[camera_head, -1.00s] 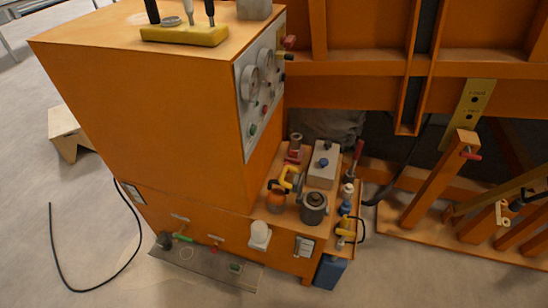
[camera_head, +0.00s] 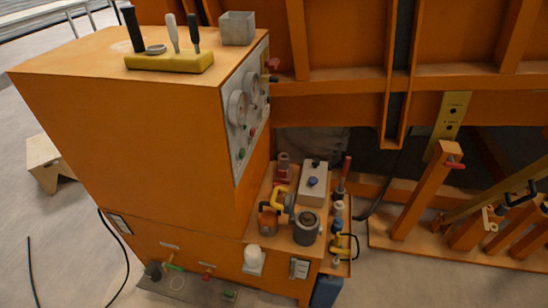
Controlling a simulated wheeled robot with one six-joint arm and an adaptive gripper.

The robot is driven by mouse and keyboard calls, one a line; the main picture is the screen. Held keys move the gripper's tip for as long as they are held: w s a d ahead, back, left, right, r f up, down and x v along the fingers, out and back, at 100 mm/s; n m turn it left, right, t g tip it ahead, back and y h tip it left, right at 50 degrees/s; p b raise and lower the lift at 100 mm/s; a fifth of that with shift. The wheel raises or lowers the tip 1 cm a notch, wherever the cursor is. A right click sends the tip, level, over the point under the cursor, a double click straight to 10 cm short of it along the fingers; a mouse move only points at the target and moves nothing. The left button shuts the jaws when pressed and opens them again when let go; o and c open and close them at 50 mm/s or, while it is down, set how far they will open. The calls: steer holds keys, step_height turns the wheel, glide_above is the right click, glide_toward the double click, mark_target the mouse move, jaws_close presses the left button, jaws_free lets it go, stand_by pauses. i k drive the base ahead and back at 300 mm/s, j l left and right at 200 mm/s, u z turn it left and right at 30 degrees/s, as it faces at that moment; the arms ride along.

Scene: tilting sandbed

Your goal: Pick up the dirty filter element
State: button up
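I cannot tell for certain which object is the dirty filter element. On the low orange shelf beside the cabinet stand a grey lidded canister (camera_head: 306,228) and a small brown-orange cylinder (camera_head: 268,221). A white cup-shaped part (camera_head: 253,256) sits on the front face below the shelf. My gripper is not in view.
The orange cabinet (camera_head: 120,130) carries a yellow tool tray (camera_head: 169,62) and a grey open box (camera_head: 237,28). A pale box (camera_head: 313,184) and a red part (camera_head: 283,170) stand on the shelf.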

mark_target(307, 220)
steer(key=j+z, duration=0.2)
steer(key=j, duration=0.5)
steer(key=j+z, duration=0.2)
steer(key=j, duration=0.45)
steer(key=k+j+z, duration=0.15)
steer(key=j, duration=0.5)
